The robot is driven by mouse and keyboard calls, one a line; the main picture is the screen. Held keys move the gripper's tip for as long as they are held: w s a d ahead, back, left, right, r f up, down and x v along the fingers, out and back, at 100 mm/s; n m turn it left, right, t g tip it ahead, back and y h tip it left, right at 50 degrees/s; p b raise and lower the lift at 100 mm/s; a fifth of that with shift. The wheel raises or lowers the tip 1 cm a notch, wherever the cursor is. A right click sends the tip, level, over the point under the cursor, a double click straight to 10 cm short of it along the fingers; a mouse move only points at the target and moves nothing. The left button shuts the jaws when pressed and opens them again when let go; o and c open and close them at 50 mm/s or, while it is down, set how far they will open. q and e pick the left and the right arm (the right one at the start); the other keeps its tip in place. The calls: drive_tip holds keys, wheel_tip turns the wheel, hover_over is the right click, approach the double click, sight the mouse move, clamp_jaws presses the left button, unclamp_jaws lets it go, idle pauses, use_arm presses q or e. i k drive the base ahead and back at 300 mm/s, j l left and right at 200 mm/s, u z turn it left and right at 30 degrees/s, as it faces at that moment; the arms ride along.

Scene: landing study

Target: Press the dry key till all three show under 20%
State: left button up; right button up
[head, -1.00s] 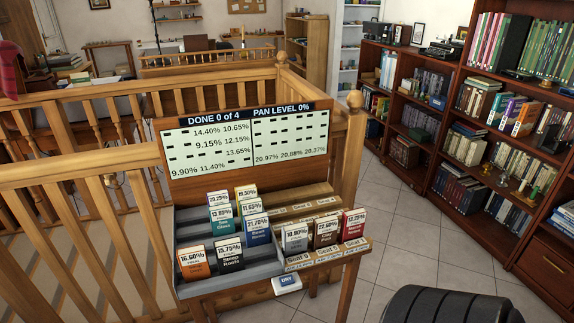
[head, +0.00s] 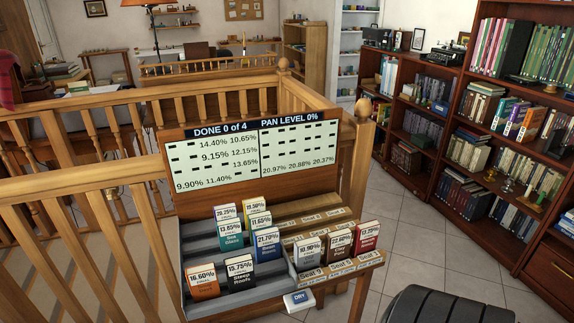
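The dry key (head: 299,299), a white and blue block marked DRY, sits at the front edge of the wooden stand. The display board (head: 250,156) reads DONE 0 of 4 and PAN LEVEL 0%. Its bottom right row shows 20.97%, 20.88% and 20.37%. Three labelled packets stand on the seat rack (head: 340,270): a grey one (head: 308,252) reading about 10.90%, a brown one (head: 339,242) about 22.60% and a red one (head: 367,237) about 12.25%. Neither gripper is in view.
Several more packets stand in the grey tray (head: 245,290), including an orange one (head: 203,283) and a black one (head: 240,272). A wooden railing (head: 80,180) runs behind and left. Bookshelves (head: 470,150) line the right. Tiled floor (head: 420,235) is clear between.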

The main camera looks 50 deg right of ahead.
sight(300, 297)
drive_tip(key=i+z, duration=0.1)
drive_tip(key=z, duration=0.3)
drive_tip(key=i+z, duration=0.1)
drive_tip(key=z, duration=0.3)
drive_tip(key=i+j+z, duration=0.1)
drive_tip(key=z, duration=0.35)
